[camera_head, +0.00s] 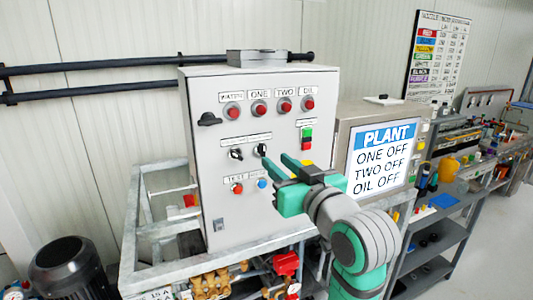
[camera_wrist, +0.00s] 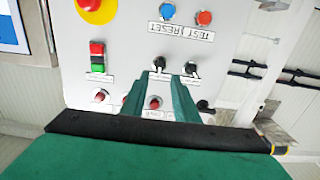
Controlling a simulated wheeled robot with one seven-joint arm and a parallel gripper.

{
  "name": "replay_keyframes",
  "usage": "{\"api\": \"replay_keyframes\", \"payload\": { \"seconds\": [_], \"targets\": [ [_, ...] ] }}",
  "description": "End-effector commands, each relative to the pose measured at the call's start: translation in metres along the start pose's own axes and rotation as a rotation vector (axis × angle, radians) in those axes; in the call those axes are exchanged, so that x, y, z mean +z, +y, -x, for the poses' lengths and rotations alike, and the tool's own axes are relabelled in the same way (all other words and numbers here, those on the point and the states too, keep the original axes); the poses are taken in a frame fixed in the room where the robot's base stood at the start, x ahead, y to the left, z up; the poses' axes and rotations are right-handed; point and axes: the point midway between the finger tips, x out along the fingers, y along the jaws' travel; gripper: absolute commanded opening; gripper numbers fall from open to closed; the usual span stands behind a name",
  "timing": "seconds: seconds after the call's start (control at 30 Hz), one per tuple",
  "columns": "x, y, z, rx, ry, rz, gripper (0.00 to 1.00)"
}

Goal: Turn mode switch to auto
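The left switch (camera_head: 236,154) and the right switch (camera_head: 261,149) show in the head view; the label between is too small to read, so I cannot tell which is the mode switch. The wrist view is upside down: there the right switch (camera_wrist: 159,63) lies between the fingertips in the picture, and the left switch (camera_wrist: 190,68) lies beside them. My gripper (camera_head: 274,157) is open and empty, its fingers pointing at the panel near the right switch. Contact cannot be told.
Red lamps (camera_head: 258,107) line the panel top. A red-green button pair (camera_head: 306,138) is right of the switches; red (camera_head: 237,188) and blue (camera_head: 262,183) buttons are below. A PLANT screen (camera_head: 382,158) reads ONE OFF, TWO OFF, OIL OFF. A red-yellow emergency button (camera_wrist: 97,8) shows in the wrist view.

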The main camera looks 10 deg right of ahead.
Motion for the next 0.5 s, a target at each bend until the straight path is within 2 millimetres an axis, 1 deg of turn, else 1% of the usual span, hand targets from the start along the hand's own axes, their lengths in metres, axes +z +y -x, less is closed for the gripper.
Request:
{"api": "replay_keyframes", "payload": {
  "seconds": [0.03, 0.2, 0.33, 0.5],
  "targets": [
    [0.001, -0.001, -0.010, -0.003, -0.002, -0.002, 0.27],
    [0.001, 0.000, -0.039, -0.002, -0.002, -0.001, 0.27],
    [0.000, -0.001, -0.056, -0.002, 0.000, -0.001, 0.27],
    [0.000, 0.000, -0.068, 0.001, 0.000, -0.001, 0.27]
  ]
}}
